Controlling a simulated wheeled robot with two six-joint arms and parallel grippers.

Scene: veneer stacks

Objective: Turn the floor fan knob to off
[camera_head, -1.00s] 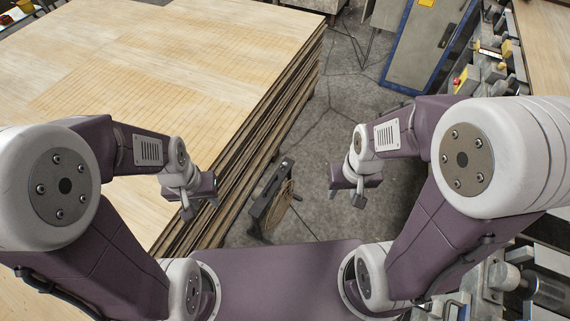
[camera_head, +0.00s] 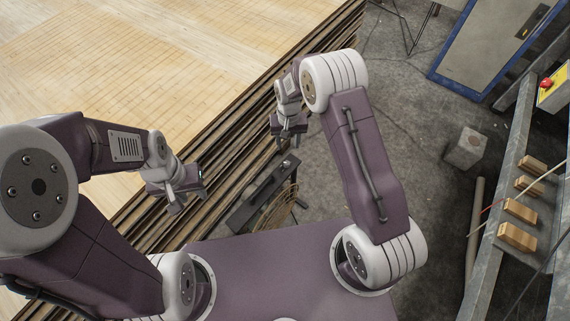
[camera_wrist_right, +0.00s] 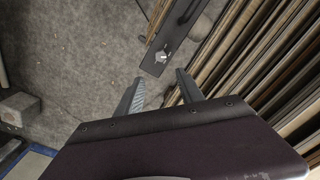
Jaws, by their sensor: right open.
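The floor fan (camera_head: 262,196) stands low on the floor beside the veneer stack, with a dark panel in front of a round grille. In the right wrist view, a small pale knob (camera_wrist_right: 162,58) sits on the end of the dark fan panel (camera_wrist_right: 176,35). My right gripper (camera_head: 290,138) hangs above the fan's far end. Its fingers (camera_wrist_right: 160,78) are open and empty, and the knob shows beyond the gap between them, apart from both. My left gripper (camera_head: 190,198) is open and empty over the stack's edge, left of the fan.
The large veneer stack (camera_head: 150,70) fills the left and lies close to the fan. A blue-edged cabinet (camera_head: 490,45), a grey block (camera_head: 464,148) and a metal rail with wooden blocks (camera_head: 520,210) are on the right. Bare floor (camera_head: 420,110) lies between.

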